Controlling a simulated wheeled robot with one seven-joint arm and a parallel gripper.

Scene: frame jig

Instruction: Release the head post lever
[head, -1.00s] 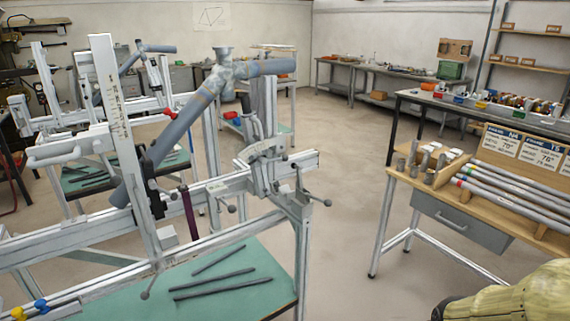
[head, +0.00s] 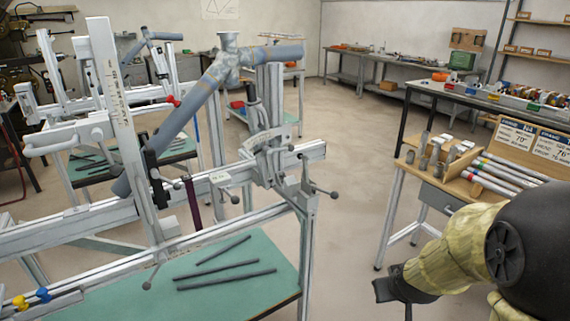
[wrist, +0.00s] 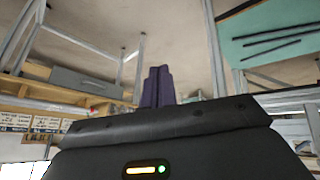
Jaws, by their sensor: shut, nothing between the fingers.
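The bicycle frame (head: 185,115) is clamped in the metal jig, with its short head tube (head: 229,60) at the top. A post with an angled scale (head: 262,140) stands beneath it. A lever with a dark ball end (head: 322,191) sticks out at the jig's right end. I cannot tell which is the head post lever. My gripper (head: 408,312) is low at right, well apart from the jig. In the wrist view its fingers (wrist: 158,86) are together and empty.
A green shelf (head: 190,292) with several dark rods lies under the jig. A wooden bench (head: 425,168) with tubes and a drawer stands at right, near my arm. Open floor (head: 350,150) lies between jig and bench. A second jig stands behind at left.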

